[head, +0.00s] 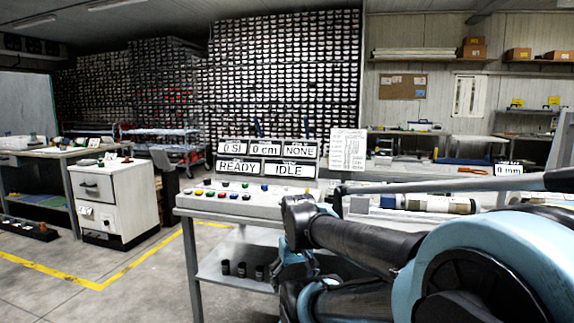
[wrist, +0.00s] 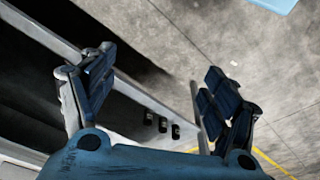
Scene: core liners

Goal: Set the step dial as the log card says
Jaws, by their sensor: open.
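My gripper (wrist: 160,92) is open and empty in the wrist view, its two blue-padded fingers wide apart. In the head view my arm fills the lower right and hides part of the bench. A control console (head: 262,203) stands on the bench, with several coloured buttons and knobs along its front; which one is the step dial is too small to tell. Its display boards (head: 264,158) read "0 SI", "0 cm", "NONE", "READY" and "IDLE". A white printed card (head: 347,149) stands right of the displays; its text is unreadable, and whether it is the log card I cannot tell.
Several small dark cups (head: 242,270) stand on the bench's lower shelf, and cups (wrist: 163,124) show in the wrist view. A core tube (head: 440,204) lies right of the console. A white cabinet (head: 117,197) stands left. The floor between, with yellow lines (head: 93,284), is clear.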

